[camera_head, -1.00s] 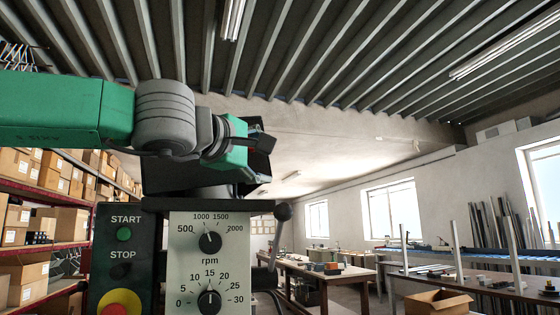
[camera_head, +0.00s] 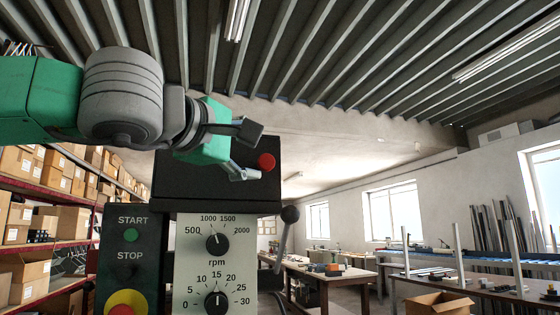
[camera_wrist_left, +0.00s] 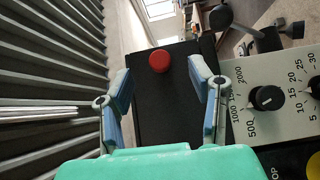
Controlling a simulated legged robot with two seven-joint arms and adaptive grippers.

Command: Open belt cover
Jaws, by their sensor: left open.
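The belt cover (camera_head: 215,185) is a black box on top of the machine, above the control panel. It appears shut. A red knob (camera_head: 266,161) sticks out near its upper right corner. My left gripper (camera_head: 249,152) is in front of the cover, its open fingers just left of the knob. In the left wrist view the knob (camera_wrist_left: 159,61) shows between and slightly beyond the fingertips (camera_wrist_left: 160,72), against the black cover (camera_wrist_left: 160,115). I see no contact with the knob. My right gripper is in neither view.
The control panel (camera_head: 215,262) with dials and buttons stands below the cover. A lever with a black ball (camera_head: 290,214) rises at its right. Shelves with boxes (camera_head: 30,215) stand at left, and workbenches (camera_head: 340,277) stand at right.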

